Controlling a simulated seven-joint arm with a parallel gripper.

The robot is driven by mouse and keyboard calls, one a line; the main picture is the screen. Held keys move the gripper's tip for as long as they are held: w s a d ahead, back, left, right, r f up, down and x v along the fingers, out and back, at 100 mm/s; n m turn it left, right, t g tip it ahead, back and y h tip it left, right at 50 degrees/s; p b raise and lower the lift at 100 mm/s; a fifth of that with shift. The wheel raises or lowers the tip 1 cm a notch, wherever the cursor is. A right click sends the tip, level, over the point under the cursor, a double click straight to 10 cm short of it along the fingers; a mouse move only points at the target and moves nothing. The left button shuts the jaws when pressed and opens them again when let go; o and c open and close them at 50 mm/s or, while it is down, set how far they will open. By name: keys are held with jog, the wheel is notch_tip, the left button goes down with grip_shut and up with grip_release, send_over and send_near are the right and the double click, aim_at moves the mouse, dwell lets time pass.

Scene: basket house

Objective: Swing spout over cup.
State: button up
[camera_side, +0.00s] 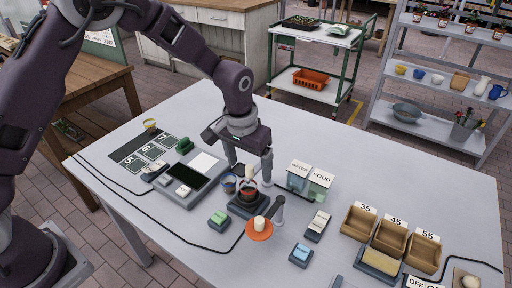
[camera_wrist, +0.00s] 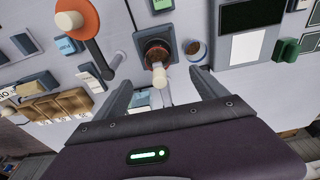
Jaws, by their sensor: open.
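A dark red round pot (camera_side: 247,192) sits on a black square base near the table's middle. I cannot tell for certain whether this part is the spout. A small blue-rimmed cup (camera_side: 229,184) with brown contents stands just left of the pot, and right of it in the wrist view (camera_wrist: 196,50). My gripper (camera_side: 250,170) is open above the base. In the wrist view its fingers (camera_wrist: 158,82) stand on either side of the cream handle, with gaps visible.
An orange disc (camera_side: 259,235) with a cream knob and grey arm (camera_side: 279,208) lies close in front. WATER and FOOD containers (camera_side: 319,184) stand to the right, with tan bins (camera_side: 390,236) beyond. A dark-screened device (camera_side: 188,178) is at left. The table's back right is clear.

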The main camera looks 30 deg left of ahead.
jog(key=shift+r, duration=3.35)
jog(key=s+a+r+t, duration=0.2)
jog(key=s+a+r, duration=0.4)
jog(key=s+r, duration=0.6)
jog(key=s+a+t, duration=0.1)
jog(key=s+a, duration=0.1)
jog(key=s, duration=0.6)
jog(key=s+a+r, duration=0.1)
jog(key=s+a, duration=0.1)
jog(key=s, duration=0.7)
jog(key=shift+s+a+r+t, duration=0.15)
jog(key=shift+s+a+t, duration=0.1)
jog(key=shift+t, duration=0.15)
